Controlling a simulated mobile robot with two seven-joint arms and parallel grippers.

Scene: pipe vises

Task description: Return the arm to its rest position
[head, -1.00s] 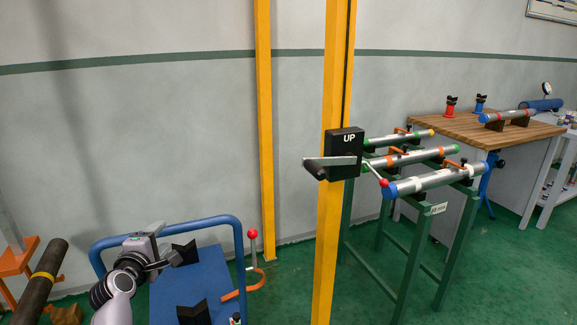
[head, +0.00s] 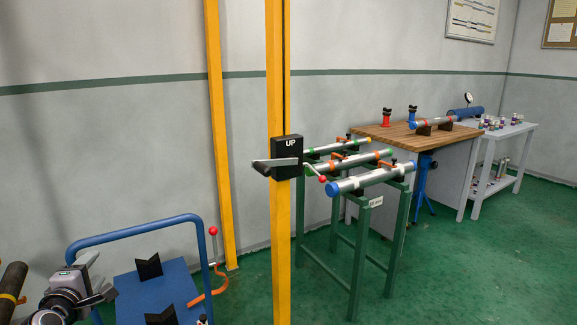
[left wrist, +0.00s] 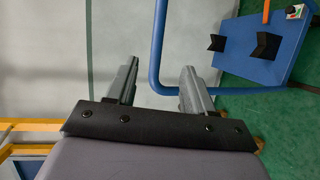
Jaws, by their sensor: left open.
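My left gripper (head: 104,290) is at the lower left of the head view, in front of the left side of a blue cart (head: 184,286). In the left wrist view its two grey fingers (left wrist: 158,84) stand apart with nothing between them. The cart also shows in that view (left wrist: 268,62), to the right of and beyond the fingers, with its blue rail passing behind the fingertips. My right gripper is not in either view.
A yellow post (head: 281,225) with a black box marked UP (head: 288,146) stands mid-view. A green rack (head: 361,245) holds several pipes. A wooden-top bench (head: 390,133) and a white table (head: 490,150) stand behind it. A dark pipe (head: 12,285) is at the left. Green floor is clear at right.

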